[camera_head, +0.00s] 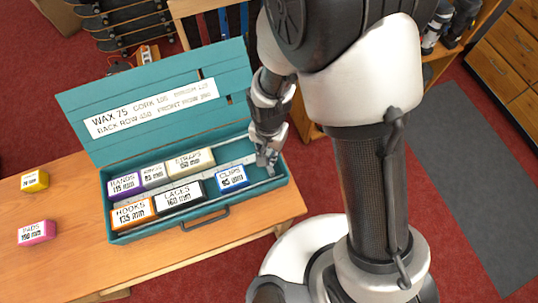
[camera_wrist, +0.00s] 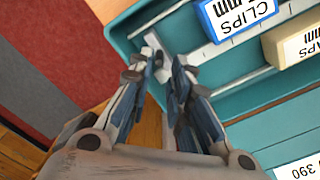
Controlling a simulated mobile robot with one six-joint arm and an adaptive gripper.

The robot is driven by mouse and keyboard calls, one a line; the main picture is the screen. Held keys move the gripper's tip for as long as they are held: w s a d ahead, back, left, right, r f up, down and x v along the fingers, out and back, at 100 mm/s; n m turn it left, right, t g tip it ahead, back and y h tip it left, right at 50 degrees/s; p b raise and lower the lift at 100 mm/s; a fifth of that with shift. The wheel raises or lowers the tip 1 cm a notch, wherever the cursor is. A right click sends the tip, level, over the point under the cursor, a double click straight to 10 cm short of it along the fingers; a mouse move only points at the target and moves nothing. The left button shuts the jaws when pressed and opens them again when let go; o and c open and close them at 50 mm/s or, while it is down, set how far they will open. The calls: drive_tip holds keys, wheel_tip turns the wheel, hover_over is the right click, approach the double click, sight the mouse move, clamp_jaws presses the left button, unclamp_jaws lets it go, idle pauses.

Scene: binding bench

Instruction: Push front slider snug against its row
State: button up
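The teal box (camera_head: 113,237) stands open on the bench. Its front row holds the orange HOOKS block (camera_head: 132,214), the black LACES block (camera_head: 180,198) and the blue CLIPS block (camera_head: 232,178). The front slider is a pale grey piece (camera_wrist: 153,42) at the box's right end, on the front rail (camera_wrist: 205,52). Bare rail shows between it and CLIPS in the wrist view (camera_wrist: 238,15). My gripper (camera_head: 266,162) reaches down into that end. Its fingertips (camera_wrist: 163,74) are close together at the slider, which they partly hide; whether they grip it is unclear.
The back row holds the purple BANDS block (camera_head: 124,186), a small RINGS block (camera_head: 152,175) and the cream STRAPS block (camera_head: 190,162). A yellow block (camera_head: 34,181) and the pink PADS block (camera_head: 36,231) lie on the bench (camera_head: 75,265) left of the box. The labelled lid (camera_head: 80,118) stands up behind.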

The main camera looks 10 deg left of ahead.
drive_tip(key=shift+f+b, duration=0.4)
drive_tip(key=shift+f, duration=1.8)
drive_tip(key=shift+c, duration=0.2)
clamp_jaws()
